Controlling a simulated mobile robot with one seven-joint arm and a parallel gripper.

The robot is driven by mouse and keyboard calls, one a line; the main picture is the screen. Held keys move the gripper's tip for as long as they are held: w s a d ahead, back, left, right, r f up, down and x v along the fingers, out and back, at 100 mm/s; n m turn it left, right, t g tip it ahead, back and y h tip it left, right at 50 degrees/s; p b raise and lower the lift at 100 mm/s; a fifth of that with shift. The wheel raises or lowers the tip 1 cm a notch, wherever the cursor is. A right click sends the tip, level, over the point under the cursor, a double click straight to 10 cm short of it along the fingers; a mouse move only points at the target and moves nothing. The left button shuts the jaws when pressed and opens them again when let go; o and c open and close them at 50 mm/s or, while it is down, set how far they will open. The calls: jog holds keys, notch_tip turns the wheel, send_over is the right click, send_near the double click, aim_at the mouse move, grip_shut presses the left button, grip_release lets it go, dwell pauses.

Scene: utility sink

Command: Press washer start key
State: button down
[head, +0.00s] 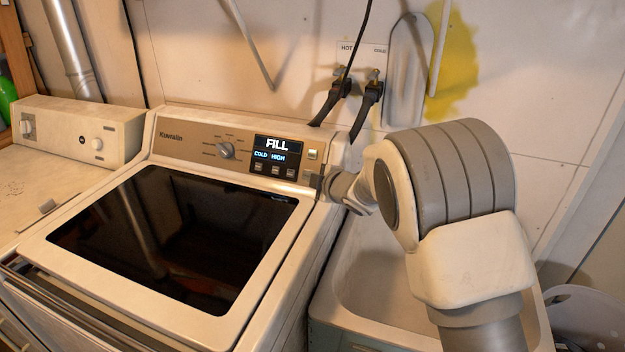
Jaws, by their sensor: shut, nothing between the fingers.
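The washer (70,240) has a dark glass lid and a tan control panel (190,137) along its back. The panel's display (277,150) reads FILL, with COLD and HIGH below it. Several small dark buttons (275,170) sit under the display, and a knob (225,151) is to their left. A small light key (312,154) is at the panel's right end. Which key is start cannot be read. My gripper (318,183) is shut and empty at the panel's lower right corner, just below that key. Whether it touches the panel cannot be told; it hides part of that corner.
A utility sink (365,265) stands right of the washer, under my arm. Hot and cold taps with black hoses (366,105) are on the wall behind. Another white appliance (60,170) adjoins on the left. Room above the washer lid is free.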

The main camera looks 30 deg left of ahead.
jog(key=v, duration=1)
jog(key=shift+s+r+b, duration=0.3)
jog(key=shift+s+r, duration=0.05)
jog(key=shift+s, duration=0.2)
